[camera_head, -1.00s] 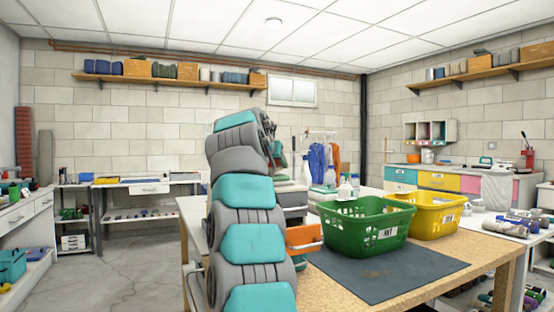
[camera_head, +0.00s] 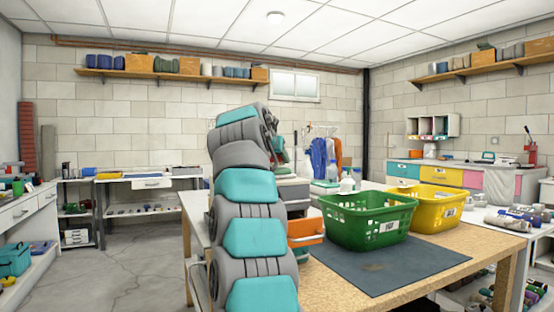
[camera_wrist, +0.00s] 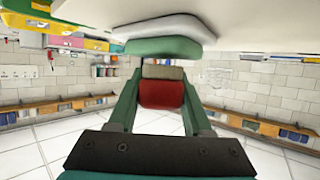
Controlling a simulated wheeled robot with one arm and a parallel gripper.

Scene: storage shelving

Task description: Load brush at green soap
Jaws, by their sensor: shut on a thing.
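In the wrist view, which looks upside down, my gripper (camera_wrist: 160,88) has its two green fingers shut on a brush with a red body (camera_wrist: 162,95) and a tan bristle end (camera_wrist: 163,73). The bristle end faces a green soap block (camera_wrist: 165,47), which rests against a pale grey-white block (camera_wrist: 170,27) on a white surface. The bristles look very close to the green soap; I cannot tell whether they touch. In the head view my arm hides most of the gripper and the brush.
A green basket (camera_head: 368,222) and a yellow basket (camera_head: 440,208) stand on the wooden table at right, with a dark mat (camera_head: 385,266) in front. Bottles (camera_head: 348,182) stand behind the green basket. Open floor (camera_head: 130,260) lies to the left.

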